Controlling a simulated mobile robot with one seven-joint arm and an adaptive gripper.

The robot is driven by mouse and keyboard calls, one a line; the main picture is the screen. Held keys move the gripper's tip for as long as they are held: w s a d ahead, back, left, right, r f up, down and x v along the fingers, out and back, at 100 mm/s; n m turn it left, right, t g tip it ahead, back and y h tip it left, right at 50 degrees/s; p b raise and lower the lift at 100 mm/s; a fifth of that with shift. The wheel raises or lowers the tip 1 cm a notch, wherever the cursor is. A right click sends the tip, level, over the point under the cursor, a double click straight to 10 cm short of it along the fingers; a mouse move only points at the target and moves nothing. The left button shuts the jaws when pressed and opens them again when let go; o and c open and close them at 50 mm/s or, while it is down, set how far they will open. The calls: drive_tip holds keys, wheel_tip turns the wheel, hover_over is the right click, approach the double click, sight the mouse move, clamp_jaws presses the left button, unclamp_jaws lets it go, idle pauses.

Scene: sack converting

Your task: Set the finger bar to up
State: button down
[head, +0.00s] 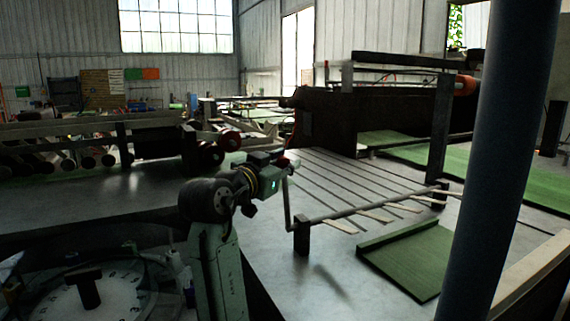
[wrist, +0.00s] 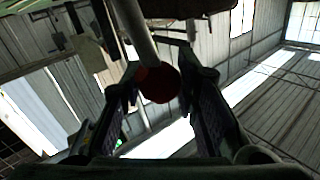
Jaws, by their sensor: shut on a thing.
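The finger bar (head: 372,207) runs along the near edge of a slatted table in the head view. Its several flat pale fingers (head: 341,226) stick out toward the near side, roughly level. A thin grey lever (head: 288,205) stands nearly upright at the bar's left end. The lever's red ball knob (wrist: 160,84) sits between my fingers in the wrist view, with the grey rod running up from it. My gripper (head: 284,164) is shut on this knob. In the head view the knob is mostly hidden by my gripper.
The slatted table (head: 365,180) lies right of my gripper. A dark machine frame (head: 400,115) stands behind. A thick blue-grey post (head: 505,150) blocks part of the right. A roller conveyor (head: 90,145) stands left.

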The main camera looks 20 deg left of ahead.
drive_tip(key=shift+s+a, duration=0.1)
drive_tip(key=shift+a, duration=0.2)
drive_tip(key=c, duration=1.4)
unclamp_jaws()
drive_tip(key=shift+a, duration=0.1)
drive_tip(key=shift+o, duration=0.9)
drive_tip(key=s, duration=1.2)
drive_tip(key=shift+a, duration=0.25)
drive_tip(key=shift+w, duration=0.1)
